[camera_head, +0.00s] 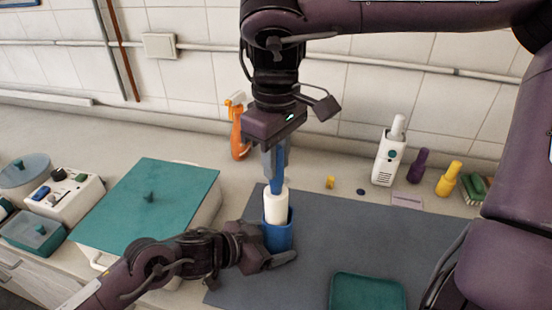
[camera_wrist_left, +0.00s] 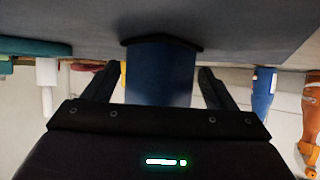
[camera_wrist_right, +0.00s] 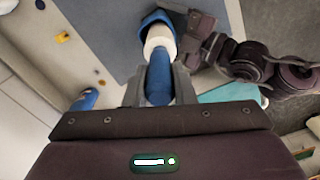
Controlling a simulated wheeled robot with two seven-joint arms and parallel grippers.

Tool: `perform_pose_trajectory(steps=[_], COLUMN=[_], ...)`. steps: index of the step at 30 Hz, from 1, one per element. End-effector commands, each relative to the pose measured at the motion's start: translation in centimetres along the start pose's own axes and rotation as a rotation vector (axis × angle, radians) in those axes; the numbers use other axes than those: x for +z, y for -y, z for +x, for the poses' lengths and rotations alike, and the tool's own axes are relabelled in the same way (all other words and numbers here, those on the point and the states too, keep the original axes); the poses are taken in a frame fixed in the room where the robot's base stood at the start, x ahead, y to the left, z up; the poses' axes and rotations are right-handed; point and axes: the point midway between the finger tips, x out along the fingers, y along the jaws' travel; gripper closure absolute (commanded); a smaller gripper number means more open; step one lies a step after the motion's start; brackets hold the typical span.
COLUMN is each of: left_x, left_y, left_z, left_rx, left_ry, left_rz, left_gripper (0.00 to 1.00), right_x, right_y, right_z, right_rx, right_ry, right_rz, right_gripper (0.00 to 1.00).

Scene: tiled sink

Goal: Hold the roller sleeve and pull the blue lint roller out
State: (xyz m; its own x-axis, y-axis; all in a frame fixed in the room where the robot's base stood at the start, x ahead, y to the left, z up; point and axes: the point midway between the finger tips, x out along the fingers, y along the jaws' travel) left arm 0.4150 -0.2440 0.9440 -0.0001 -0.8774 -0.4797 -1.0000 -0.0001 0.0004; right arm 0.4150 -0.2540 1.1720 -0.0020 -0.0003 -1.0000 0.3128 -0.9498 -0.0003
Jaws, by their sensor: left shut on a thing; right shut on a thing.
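The blue lint roller stands upright, its white roll (camera_head: 276,203) partly above the rim of the blue sleeve (camera_head: 278,238) and its lower part hidden inside. My right gripper (camera_head: 274,165) points down from above and is shut on the blue handle, which shows between its fingers in the right wrist view (camera_wrist_right: 158,82). My left gripper (camera_head: 272,252) comes in low from the left and is shut on the sleeve. In the left wrist view the sleeve (camera_wrist_left: 160,78) fills the space between the fingers. The sleeve stands on the grey mat (camera_head: 330,245).
A white box with a teal lid (camera_head: 150,205) is at the left. An orange spray bottle (camera_head: 238,135) stands behind. A white device (camera_head: 389,158), purple bottle (camera_head: 417,166) and yellow bottle (camera_head: 448,178) are at the back right. A teal tray (camera_head: 367,292) lies in front.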

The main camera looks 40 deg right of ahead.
Motion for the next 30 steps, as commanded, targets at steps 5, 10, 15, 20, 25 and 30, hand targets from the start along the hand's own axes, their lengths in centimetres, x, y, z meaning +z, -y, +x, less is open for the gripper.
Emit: perform_pose_trajectory(steps=[5, 10, 15, 20, 25, 30], left_x=[0.0, 0.0, 0.0, 0.0, 0.0, 0.1], left_y=[-0.1, -0.1, 0.0, 0.0, 0.0, 0.1], left_z=[0.0, 0.0, 0.0, 0.0, -0.5, -3.0], left_rx=[0.001, 0.001, 0.001, 0.001, 0.000, -0.002], left_ry=[0.000, 0.000, 0.000, 0.000, 0.000, -0.001], left_rz=[0.000, 0.000, 0.000, 0.000, -0.001, -0.002], left_gripper=[0.44, 0.44, 0.03, 0.00, 0.00, 0.00], right_x=[0.0, 0.0, 0.0, 0.0, 0.0, 0.0], right_y=[0.0, 0.0, 0.0, 0.0, 0.0, 0.0], right_z=[0.0, 0.0, 0.0, 0.0, 0.0, 0.0], right_rx=[0.001, 0.001, 0.001, 0.001, 0.001, 0.001], right_ry=[-0.001, -0.001, -0.001, -0.001, -0.001, -0.001], right_rz=[0.000, 0.000, 0.000, 0.000, 0.000, 0.000], right_gripper=[1.00, 1.00, 1.00, 1.00, 1.00, 1.00])
